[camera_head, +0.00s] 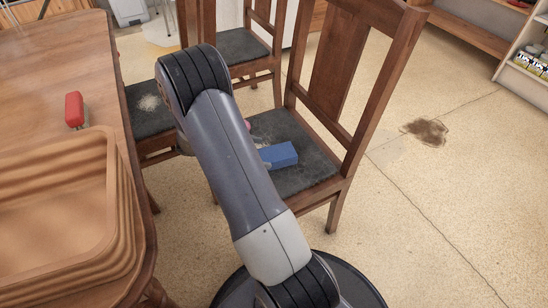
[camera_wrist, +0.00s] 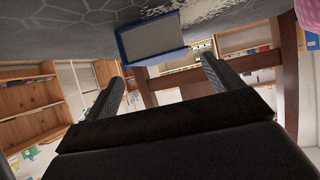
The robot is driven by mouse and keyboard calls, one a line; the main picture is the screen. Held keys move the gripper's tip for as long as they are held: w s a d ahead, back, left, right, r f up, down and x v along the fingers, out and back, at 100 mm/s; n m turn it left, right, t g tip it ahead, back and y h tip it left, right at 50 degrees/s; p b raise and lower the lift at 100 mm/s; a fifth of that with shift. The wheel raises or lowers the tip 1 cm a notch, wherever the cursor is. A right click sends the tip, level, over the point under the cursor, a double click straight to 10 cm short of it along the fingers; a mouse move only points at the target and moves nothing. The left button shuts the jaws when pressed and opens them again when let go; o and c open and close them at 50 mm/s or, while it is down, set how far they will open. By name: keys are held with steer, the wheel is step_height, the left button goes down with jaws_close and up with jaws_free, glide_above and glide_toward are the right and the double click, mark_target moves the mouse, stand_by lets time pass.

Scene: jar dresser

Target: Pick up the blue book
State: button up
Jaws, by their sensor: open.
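The blue book (camera_head: 279,155) lies on the dark seat of the nearer wooden chair (camera_head: 335,75), partly behind my arm in the head view. In the wrist view the blue book (camera_wrist: 152,38) shows its blue cover and pale page edges, against the grey seat at the top of the picture. My gripper (camera_wrist: 163,70) is open and empty, with its two fingers wide apart. The book lies beyond the fingertips, roughly between their lines and nearer the right finger. No contact shows. In the head view my gripper is hidden behind my arm.
A pink thing (camera_head: 247,124) is on the same seat by the book, and shows at the wrist view's top right corner (camera_wrist: 308,14). A wooden table (camera_head: 40,60) at left bears a tray (camera_head: 60,200) and a red-handled thing (camera_head: 75,110). The floor at right is open.

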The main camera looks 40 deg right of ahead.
mark_target(274, 154)
steer(key=shift+d+f, duration=0.2)
steer(key=shift+f, duration=0.1)
steer(key=b+x, duration=0.2)
steer(key=x, duration=0.2)
steer(key=shift+d+b, duration=0.1)
steer(key=shift+b, duration=0.3)
steer(key=shift+s+d, duration=0.1)
steer(key=shift+d, duration=0.15)
steer(key=c, duration=1.3)
steer(key=shift+r, duration=0.1)
step_height(274, 154, up, 10)
steer(key=p, duration=0.4)
steer(key=shift+p, duration=0.4)
